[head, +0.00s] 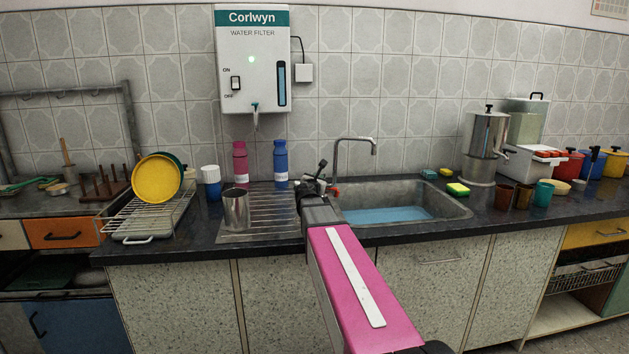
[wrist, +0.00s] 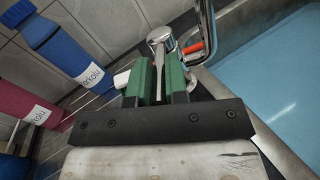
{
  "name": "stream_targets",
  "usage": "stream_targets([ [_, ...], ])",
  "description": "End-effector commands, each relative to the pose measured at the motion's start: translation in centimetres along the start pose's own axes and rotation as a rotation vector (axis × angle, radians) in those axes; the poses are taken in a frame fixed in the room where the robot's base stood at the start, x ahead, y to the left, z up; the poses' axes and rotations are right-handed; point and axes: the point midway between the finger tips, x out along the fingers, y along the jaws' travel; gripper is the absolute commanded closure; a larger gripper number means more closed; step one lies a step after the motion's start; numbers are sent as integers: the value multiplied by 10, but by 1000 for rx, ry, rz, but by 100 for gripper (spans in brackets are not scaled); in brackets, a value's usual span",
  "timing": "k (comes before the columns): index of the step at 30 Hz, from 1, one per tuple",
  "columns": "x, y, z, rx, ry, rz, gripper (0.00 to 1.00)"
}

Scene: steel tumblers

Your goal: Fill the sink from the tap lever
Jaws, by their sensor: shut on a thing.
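The steel tap (head: 357,140) rises behind the sink, its spout curving to the right. I see no stream below its outlet. The sink (head: 447,209) is a grey basin with blue water (head: 390,215) in it; the water (wrist: 285,95) also shows at right in the wrist view. My gripper (wrist: 161,78) has green fingers shut on the steel tap lever (wrist: 160,42), which stands between them. In the head view my gripper (head: 317,186) is at the sink's left rear, and my arm hides the lever there.
A steel tumbler (head: 236,210) stands on the drainboard (head: 265,225) left of my gripper. A pink bottle (head: 240,160) and a blue bottle (head: 280,163) stand behind it. A water filter (head: 253,60) hangs above.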

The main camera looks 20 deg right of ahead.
Motion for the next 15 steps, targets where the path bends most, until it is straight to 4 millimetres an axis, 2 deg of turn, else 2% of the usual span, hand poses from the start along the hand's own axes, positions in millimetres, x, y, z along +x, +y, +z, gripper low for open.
stream_targets([
  [14,0,-3,1,0,13,52,100],
  [15,0,-3,1,0,13,52,79],
])
